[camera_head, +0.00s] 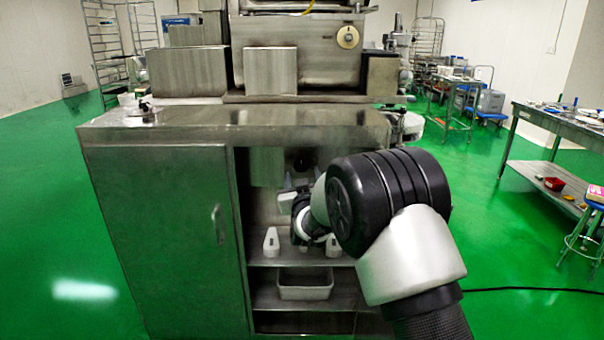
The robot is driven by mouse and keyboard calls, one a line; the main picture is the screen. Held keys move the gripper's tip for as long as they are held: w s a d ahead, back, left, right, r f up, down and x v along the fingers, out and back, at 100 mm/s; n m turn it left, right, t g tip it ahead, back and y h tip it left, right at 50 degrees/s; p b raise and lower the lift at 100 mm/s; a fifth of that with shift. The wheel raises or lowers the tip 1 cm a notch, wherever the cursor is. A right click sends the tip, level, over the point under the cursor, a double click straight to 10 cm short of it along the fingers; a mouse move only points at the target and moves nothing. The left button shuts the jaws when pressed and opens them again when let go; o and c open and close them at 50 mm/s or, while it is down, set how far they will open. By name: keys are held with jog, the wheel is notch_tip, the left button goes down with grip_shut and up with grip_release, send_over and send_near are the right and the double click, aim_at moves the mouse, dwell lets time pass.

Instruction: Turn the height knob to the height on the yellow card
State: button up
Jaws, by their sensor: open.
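A round cream dial (347,37) with a dark centre is on the machine's upper front. A small dark round part (302,161) shows inside the open bay under the counter, above my wrist. I cannot tell which of them is the height knob, and no marking is readable. I cannot make out a yellow card. My gripper (302,244) is inside the open bay, well below the cream dial. Two pale pieces on either side of it look like its spread fingers, with nothing seen between them. My forearm hides the bay's right side.
The steel cabinet (165,235) has a closed door on the left. A metal pan (306,283) sits on a lower shelf in the bay. A side table (560,120) stands at the right, and a black cable (530,289) lies on the green floor. Floor at the left is clear.

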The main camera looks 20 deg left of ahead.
aim_at(302, 167)
jog(key=shift+x, duration=2.25)
jog(key=c, duration=1)
